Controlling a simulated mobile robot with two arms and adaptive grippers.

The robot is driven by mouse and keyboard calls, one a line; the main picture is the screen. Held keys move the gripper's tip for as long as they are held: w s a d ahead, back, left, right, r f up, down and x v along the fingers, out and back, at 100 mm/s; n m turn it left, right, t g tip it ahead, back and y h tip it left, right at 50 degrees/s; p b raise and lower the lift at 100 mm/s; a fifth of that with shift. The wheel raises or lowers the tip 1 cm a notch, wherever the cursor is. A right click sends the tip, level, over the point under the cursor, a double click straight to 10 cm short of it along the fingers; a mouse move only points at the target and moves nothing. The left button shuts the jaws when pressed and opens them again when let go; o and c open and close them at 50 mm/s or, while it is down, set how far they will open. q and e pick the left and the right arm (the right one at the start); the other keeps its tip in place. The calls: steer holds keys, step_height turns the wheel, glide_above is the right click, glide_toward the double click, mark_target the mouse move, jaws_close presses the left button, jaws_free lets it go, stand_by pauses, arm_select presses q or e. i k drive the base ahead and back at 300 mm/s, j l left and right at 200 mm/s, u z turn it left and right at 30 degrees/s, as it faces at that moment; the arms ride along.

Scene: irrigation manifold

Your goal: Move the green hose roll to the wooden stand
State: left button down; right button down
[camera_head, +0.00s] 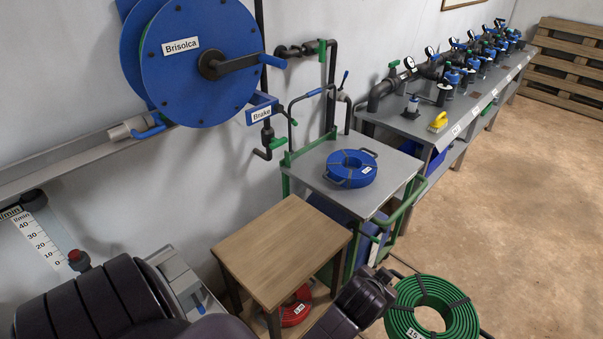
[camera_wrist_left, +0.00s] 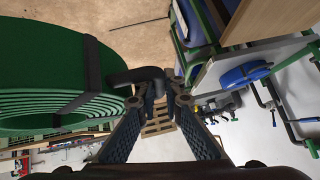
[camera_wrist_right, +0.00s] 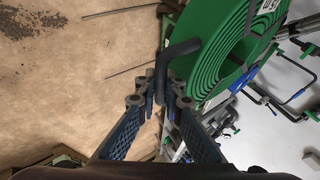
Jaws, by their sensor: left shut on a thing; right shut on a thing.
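The green hose roll (camera_head: 437,298) with black straps is at the lower right of the head view, to the right of the wooden stand and apart from it. It appears held above the floor. The wooden stand (camera_head: 283,245) has a bare top. My left gripper (camera_wrist_left: 160,100) is shut on a dark handle of the green roll (camera_wrist_left: 45,70). My right gripper (camera_wrist_right: 160,92) is shut on another dark handle of the roll (camera_wrist_right: 222,50). In the head view, my left arm reaches toward the roll; the right gripper is not visible there.
A red roll (camera_head: 296,307) lies low under the stand. A blue roll (camera_head: 350,168) sits on the grey-topped cart (camera_head: 392,172) behind the stand. A blue reel (camera_head: 200,70) hangs on the wall. A long bench with valves (camera_head: 440,125) stands behind. Floor at right is clear.

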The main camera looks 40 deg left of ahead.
mark_target(283, 241)
steer(key=i+u, duration=0.1)
steer(key=i, duration=0.85)
steer(key=i+l, duration=0.2)
steer(key=i, duration=0.75)
steer(key=u, duration=2.9)
steer(key=i+l, duration=0.05)
